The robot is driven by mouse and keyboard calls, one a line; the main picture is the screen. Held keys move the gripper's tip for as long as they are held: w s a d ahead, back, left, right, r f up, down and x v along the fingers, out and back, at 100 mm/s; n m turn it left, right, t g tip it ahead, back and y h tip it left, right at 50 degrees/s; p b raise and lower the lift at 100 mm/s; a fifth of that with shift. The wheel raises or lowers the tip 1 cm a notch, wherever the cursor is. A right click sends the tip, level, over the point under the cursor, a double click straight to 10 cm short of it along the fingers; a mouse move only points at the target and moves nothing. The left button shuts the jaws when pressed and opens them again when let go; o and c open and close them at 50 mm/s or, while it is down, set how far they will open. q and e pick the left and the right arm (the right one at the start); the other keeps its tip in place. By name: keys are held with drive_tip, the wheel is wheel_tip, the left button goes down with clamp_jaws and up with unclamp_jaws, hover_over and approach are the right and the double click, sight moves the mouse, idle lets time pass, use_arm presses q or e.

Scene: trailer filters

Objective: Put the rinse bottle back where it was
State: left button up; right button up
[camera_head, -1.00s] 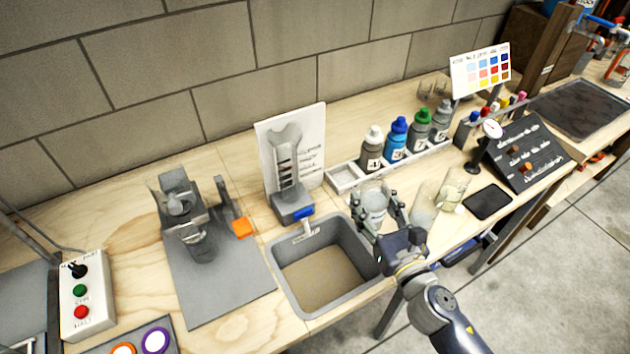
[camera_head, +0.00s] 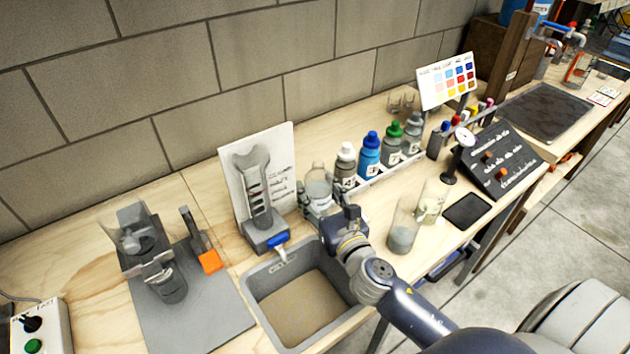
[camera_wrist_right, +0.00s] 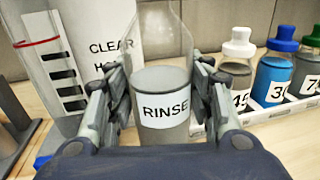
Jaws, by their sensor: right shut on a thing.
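The rinse bottle (camera_head: 318,184) is clear with grey contents and stands upright between the fingers of my right gripper (camera_head: 321,205). In the right wrist view its RINSE label (camera_wrist_right: 165,108) faces me, and the gripper (camera_wrist_right: 160,118) is shut on its sides. The bottle is at the left end of the white bottle tray (camera_head: 400,165), beside the white-capped bottle (camera_head: 345,166). My gripper hides that end of the tray and the bottle's base in the head view, so I cannot tell whether it touches down. My left gripper is not in view.
Blue-capped (camera_head: 369,153) and green-capped (camera_head: 392,143) bottles stand further along the tray. A gauge stand with a white board (camera_head: 283,150) is close on the left. The sink (camera_head: 340,300) lies in front. Clear beakers (camera_head: 403,235) stand to the right.

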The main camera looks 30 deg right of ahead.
drive_tip(key=shift+w+d+f+b, duration=0.15)
drive_tip(key=shift+w+d+f, duration=0.55)
drive_tip(key=shift+w, duration=0.5)
drive_tip(key=shift+w+d+f+b, duration=0.1)
drive_tip(key=shift+w+d+f, duration=0.55)
drive_tip(key=shift+w, duration=0.55)
drive_tip(key=shift+w+d+f+b, duration=0.15)
drive_tip(key=shift+w+d+f, duration=0.5)
drive_tip(key=shift+w, duration=0.55)
drive_tip(key=shift+a+f, duration=0.1)
drive_tip(key=shift+f, duration=0.05)
drive_tip(key=o, duration=0.9)
drive_tip(key=shift+f, duration=0.15)
drive_tip(key=shift+o, duration=0.8)
drive_tip(key=shift+r, duration=0.2)
drive_tip(key=s, duration=0.3)
drive_tip(key=s+b, duration=0.1)
drive_tip(key=s, duration=0.6)
drive_tip(key=shift+s+a+f+b, duration=0.15)
drive_tip(key=shift+s+a+b, duration=0.15)
drive_tip(key=shift+b, duration=0.05)
drive_tip(key=shift+s, duration=0.75)
